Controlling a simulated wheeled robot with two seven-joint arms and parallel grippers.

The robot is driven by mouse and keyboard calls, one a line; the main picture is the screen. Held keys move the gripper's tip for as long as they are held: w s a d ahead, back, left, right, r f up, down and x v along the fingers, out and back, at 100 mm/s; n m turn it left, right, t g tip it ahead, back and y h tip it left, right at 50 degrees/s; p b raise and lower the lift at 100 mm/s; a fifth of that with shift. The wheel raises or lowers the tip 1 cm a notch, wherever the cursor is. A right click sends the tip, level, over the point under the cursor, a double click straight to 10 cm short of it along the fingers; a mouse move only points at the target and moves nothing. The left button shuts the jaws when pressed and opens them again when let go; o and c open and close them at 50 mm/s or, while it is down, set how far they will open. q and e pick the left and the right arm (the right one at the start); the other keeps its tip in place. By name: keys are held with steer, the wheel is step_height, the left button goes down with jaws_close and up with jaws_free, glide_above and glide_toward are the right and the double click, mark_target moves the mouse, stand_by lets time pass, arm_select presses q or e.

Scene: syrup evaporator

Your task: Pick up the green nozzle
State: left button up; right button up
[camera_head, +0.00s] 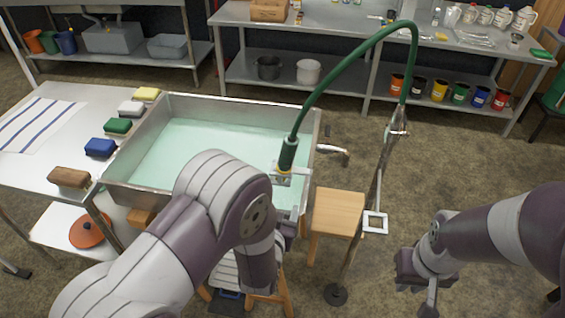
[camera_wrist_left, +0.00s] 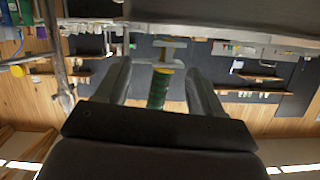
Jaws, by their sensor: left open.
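The green nozzle (camera_head: 287,155) hangs from a green hose at the right rim of the basin, with a yellow band and a metal fitting at its lower end.
The steel basin (camera_head: 226,98) holds pale green liquid. The green hose (camera_head: 345,68) arches to a metal stand (camera_head: 372,190) with a square frame. A wooden stool (camera_head: 337,210) stands beside the basin. Several coloured blocks line the left table (camera_head: 60,175).

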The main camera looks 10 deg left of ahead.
mark_target(288, 152)
arm_select(q)
steer(key=w+r+t, duration=0.3)
steer(key=r+t, duration=0.1)
steer(key=r, duration=0.3)
steer(key=shift+y, duration=0.3)
steer(key=w, duration=0.3)
steer(key=w+p, duration=0.1)
steer(key=w, duration=0.3)
steer(key=w+f, duration=0.1)
steer(key=w, duration=0.3)
steer(key=shift+w+a+f, duration=0.1)
steer(key=shift+w+a, duration=0.05)
steer(key=shift+c, duration=1.2)
steer(key=c, duration=0.9)
